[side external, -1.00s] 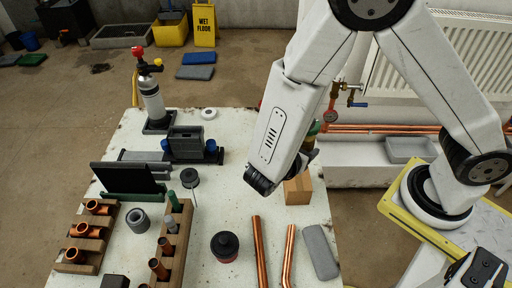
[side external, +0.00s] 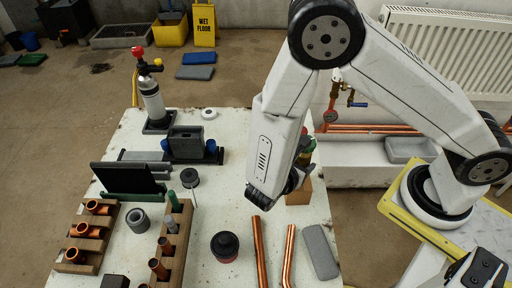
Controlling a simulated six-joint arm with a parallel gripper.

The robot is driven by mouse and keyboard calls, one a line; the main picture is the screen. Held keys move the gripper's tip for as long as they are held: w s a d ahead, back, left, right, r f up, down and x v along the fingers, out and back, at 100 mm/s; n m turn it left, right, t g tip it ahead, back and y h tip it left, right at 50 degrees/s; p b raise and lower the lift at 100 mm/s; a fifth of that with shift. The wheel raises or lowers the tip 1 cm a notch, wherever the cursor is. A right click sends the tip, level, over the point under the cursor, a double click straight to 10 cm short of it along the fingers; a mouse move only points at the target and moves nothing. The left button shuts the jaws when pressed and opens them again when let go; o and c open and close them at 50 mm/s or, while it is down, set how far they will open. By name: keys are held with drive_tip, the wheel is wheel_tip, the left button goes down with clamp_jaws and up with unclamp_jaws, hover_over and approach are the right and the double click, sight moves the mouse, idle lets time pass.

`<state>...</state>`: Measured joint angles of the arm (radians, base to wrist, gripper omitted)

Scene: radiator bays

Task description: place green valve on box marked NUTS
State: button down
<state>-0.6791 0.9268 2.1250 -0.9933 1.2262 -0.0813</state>
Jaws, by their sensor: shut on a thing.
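A small brown cardboard box (side external: 302,193) stands at the right of the white table, partly behind my arm. No NUTS marking is readable on it from here. My gripper (side external: 296,181) is at the end of my arm, beside and in front of the box in the picture. Its fingers and what they are shut on are mostly hidden behind my wrist. A dark green and red patch (side external: 308,146) shows at the right edge of my forearm, too small and covered to identify. I cannot make out the green valve for certain.
Copper pipes (side external: 259,250) and a grey slab (side external: 320,251) lie at the front right. A black-topped round pot (side external: 225,246) stands left of them. Wooden racks (side external: 175,246) with copper fittings stand front left. A black panel (side external: 122,177) and torch cylinder (side external: 151,100) stand behind.

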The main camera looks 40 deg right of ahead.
drive_tip(key=shift+f, duration=1.1)
drive_tip(key=shift+f, duration=0.15)
drive_tip(key=shift+c, duration=0.8)
unclamp_jaws()
drive_tip(key=v, duration=1.2)
